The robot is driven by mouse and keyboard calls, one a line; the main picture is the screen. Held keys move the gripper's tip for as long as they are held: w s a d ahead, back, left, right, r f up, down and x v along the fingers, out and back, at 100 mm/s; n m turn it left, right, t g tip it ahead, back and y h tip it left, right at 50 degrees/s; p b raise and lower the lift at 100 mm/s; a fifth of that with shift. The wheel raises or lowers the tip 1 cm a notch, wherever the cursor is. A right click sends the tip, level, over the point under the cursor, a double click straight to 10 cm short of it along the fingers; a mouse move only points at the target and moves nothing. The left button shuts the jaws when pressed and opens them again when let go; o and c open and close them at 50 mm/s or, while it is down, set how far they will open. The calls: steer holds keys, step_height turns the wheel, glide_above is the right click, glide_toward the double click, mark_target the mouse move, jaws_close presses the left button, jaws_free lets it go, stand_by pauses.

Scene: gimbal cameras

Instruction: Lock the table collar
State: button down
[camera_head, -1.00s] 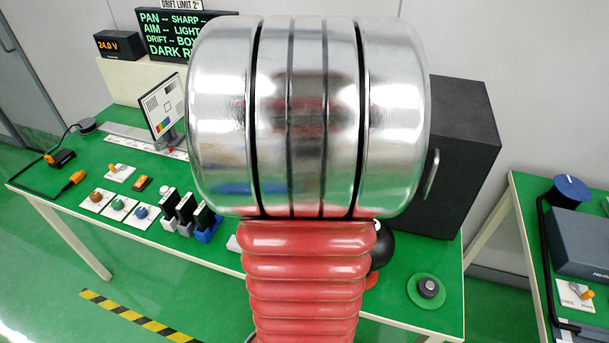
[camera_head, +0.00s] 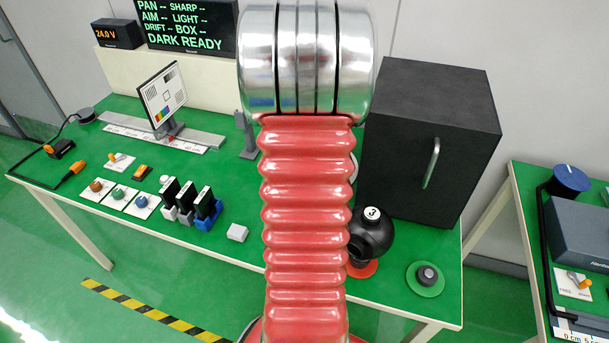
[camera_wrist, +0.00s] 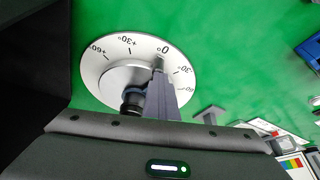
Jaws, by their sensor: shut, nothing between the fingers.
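A round white dial (camera_wrist: 120,62) with angle marks around 0° lies on the green table in the wrist view. A grey hub with a dark knob and a thin blue ring (camera_wrist: 138,91) stands at its near side; I cannot tell for sure whether this is the collar. My gripper (camera_wrist: 160,72) shows as grey fingers close together with nothing between them, over the dial's edge near the 0 mark. I cannot tell whether they touch it. In the head view, my arm hides the gripper and nearly all of the dial.
A large black box (camera_head: 430,130) with a handle stands right of my arm. A black ball marked 3 (camera_head: 372,231) sits before it.

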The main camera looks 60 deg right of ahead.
steer(key=shift+w+d, duration=0.35)
steer(key=shift+d, duration=0.3)
steer(key=shift+a, duration=0.15)
steer(key=shift+w, duration=0.1)
